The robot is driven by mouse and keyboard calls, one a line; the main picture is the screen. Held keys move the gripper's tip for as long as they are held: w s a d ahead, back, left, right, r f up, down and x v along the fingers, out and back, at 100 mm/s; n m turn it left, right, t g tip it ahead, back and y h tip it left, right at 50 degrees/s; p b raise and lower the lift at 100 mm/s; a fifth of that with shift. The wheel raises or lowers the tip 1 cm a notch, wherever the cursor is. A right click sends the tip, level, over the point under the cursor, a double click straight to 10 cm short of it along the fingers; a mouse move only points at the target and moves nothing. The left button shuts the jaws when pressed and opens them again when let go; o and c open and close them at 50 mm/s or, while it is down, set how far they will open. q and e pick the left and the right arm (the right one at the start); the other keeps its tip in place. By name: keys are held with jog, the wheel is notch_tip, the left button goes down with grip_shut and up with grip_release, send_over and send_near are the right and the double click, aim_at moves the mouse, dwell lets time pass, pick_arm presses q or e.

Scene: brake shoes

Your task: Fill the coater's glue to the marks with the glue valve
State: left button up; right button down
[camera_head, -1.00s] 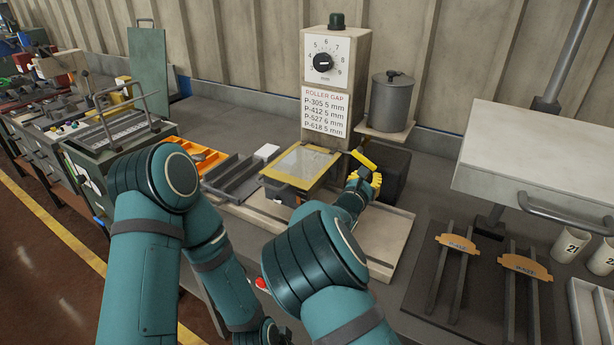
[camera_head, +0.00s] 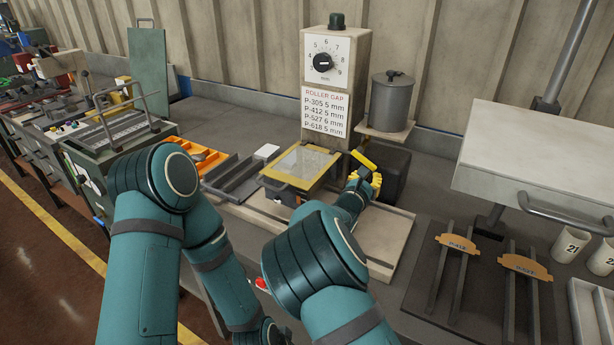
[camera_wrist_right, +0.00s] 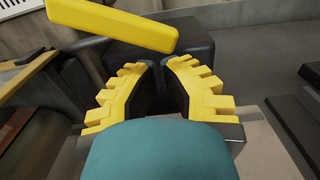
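The coater's glue tray (camera_head: 302,166) has a yellow rim and a pale, see-through middle, at the foot of the roller-gap post. The glue valve's yellow lever (camera_head: 364,161) sticks out below the grey pot (camera_head: 392,102). In the wrist view the lever (camera_wrist_right: 110,22) crosses the upper left, beyond the fingertips. My right gripper (camera_head: 366,184) is just below the lever; its yellow toothed fingers (camera_wrist_right: 157,66) are apart with nothing between them. I cannot make out the fill marks or the glue level. My left arm hangs at lower left, with its fingers out of view.
The post (camera_head: 336,90) carries a dial and a roller-gap list. A dark block (camera_head: 392,172) stands behind my right gripper. Orange and grey bins (camera_head: 235,178) are left of the tray. A rack with tagged rails (camera_head: 480,275) and white cups (camera_head: 570,245) are at right.

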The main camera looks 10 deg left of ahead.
aim_at(369, 168)
jog(key=shift+r, duration=0.1)
jog(key=shift+r+p, duration=1.35)
jog(key=shift+r, duration=0.6)
jog(key=shift+s+a+f, duration=0.3)
jog(key=shift+s+f, duration=0.05)
jog(key=shift+s, duration=0.25)
jog(key=f+v, duration=0.1)
jog(key=v, duration=0.5)
jog(key=shift+s+f+b, duration=0.3)
jog(key=shift+s, duration=0.1)
jog(key=shift+f, duration=0.1)
